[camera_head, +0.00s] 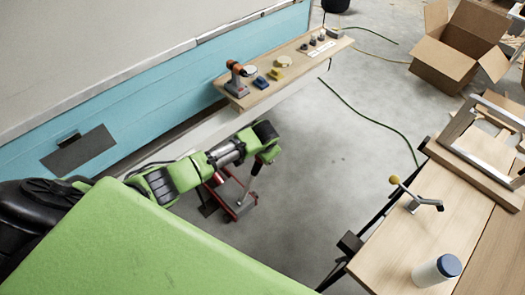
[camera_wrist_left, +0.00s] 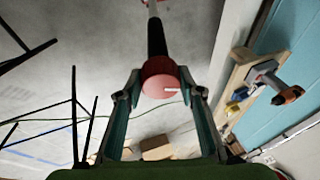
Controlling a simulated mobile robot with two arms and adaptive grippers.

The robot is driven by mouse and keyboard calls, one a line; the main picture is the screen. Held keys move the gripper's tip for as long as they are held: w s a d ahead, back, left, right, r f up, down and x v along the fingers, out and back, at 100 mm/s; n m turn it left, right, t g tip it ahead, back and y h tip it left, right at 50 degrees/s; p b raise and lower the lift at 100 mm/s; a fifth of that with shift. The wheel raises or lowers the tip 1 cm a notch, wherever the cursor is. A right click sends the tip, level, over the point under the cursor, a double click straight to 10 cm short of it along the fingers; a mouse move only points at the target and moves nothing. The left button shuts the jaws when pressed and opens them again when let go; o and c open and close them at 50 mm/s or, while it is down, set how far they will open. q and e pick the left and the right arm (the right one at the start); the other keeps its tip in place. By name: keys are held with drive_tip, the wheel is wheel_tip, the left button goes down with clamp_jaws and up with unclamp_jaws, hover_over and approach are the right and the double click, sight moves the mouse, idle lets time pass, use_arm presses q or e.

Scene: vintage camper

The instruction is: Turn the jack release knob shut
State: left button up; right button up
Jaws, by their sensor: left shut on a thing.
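A red floor jack (camera_head: 238,197) stands on the concrete beside the camper's blue side. A black handle grip (camera_head: 256,168) shows just below my left gripper (camera_head: 267,156). In the left wrist view, a round red knob (camera_wrist_left: 160,84) with a short white pointer line sits at the near end of the black grip (camera_wrist_left: 156,38). My left gripper (camera_wrist_left: 160,92) is shut on this knob, with one finger on each side. The head view does not show the knob; the gripper hides it. My right gripper is in neither view.
A wooden shelf (camera_head: 305,66) along the camper holds an orange drill (camera_head: 236,75) and small items. At right stand a workbench (camera_head: 405,235) with a bottle (camera_head: 437,270) and an open cardboard box (camera_head: 445,55). A green hose (camera_head: 375,122) crosses the clear floor between.

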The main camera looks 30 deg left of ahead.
use_arm(q)
drive_tip(key=shift+n+y+p, duration=0.3)
drive_tip(key=shift+n+p, duration=0.1)
drive_tip(key=shift+n, duration=0.8)
drive_tip(key=o, duration=1.1)
drive_tip(key=v, duration=1.2)
drive_tip(key=shift+d, duration=0.1)
